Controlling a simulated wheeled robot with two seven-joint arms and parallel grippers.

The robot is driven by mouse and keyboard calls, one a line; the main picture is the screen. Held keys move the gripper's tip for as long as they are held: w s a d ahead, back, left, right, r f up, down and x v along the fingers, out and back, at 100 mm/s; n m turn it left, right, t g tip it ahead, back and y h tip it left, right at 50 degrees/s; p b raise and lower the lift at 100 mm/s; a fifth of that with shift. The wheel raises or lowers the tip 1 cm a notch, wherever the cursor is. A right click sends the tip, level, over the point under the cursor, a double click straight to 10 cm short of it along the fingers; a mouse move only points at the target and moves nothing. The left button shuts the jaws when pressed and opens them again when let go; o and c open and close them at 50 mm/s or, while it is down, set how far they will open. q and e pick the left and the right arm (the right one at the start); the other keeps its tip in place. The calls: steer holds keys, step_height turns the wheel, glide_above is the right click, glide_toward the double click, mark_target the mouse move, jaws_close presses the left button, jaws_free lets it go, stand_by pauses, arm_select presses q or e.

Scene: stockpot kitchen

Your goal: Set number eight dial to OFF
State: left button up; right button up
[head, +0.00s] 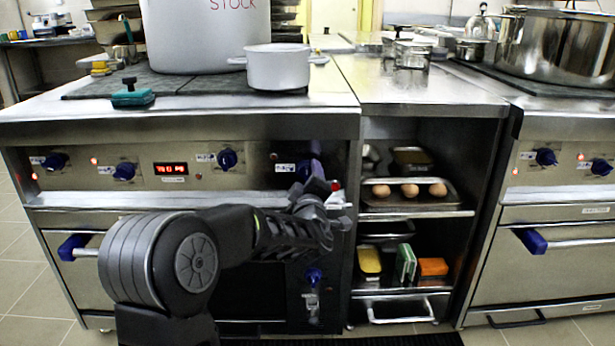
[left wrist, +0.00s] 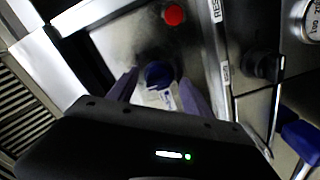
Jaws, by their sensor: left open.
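My left gripper (head: 318,172) is raised to the right end of the left stove's control panel (head: 200,178), and its arm hides part of the stove front. In the left wrist view, its two purple fingers (left wrist: 160,88) are open, one on each side of a round blue dial (left wrist: 158,74). A white label (left wrist: 160,98) sits just below the dial. I cannot read the dial's number or setting. A red round light or button (left wrist: 173,14) is above it. Other blue dials (head: 227,158) are on the same panel, and a lower one (head: 313,275) is beneath my gripper.
A large white stockpot (head: 205,35) and a smaller white pot (head: 278,68) stand on the stove top. An open shelf (head: 415,213) with eggs and sponges is to the right. A second stove (head: 550,190) with blue dials stands at the far right.

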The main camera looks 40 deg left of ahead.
arm_select(q)
steer(key=p+v, duration=0.1)
steer(key=v, duration=0.5)
steer(key=shift+s+d+p, duration=0.25)
steer(key=shift+s+p, duration=0.05)
